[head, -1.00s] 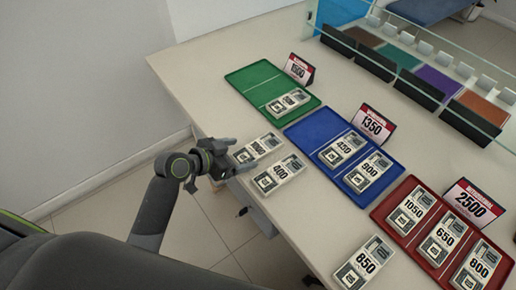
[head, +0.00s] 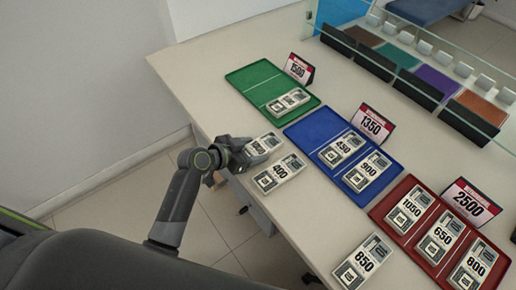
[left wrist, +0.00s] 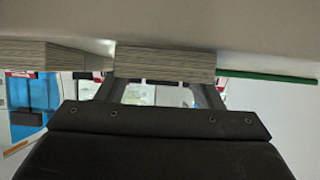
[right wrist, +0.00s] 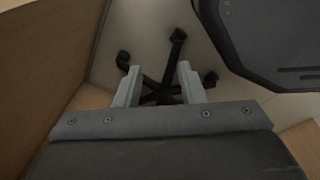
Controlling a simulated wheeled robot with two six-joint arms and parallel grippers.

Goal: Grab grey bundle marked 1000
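The grey bundle marked 1000 (head: 267,142) lies on the counter near its left edge, below the green tray. Its label is partly covered by my left gripper (head: 250,154), which is at the bundle's near-left end. In the left wrist view the bundle (left wrist: 165,60) shows as a stack of sheet edges just ahead of the left fingers (left wrist: 160,92). These fingers are apart with no clear contact. My right gripper (right wrist: 160,82) is open and empty, away from the counter top, over the floor.
The bundle marked 400 (head: 279,173) lies close beside it, and 850 (head: 364,262) lies farther right. Green (head: 247,76), blue (head: 308,127) and red (head: 384,207) trays hold other bundles and stand beside number cards. A glass screen stands at the back.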

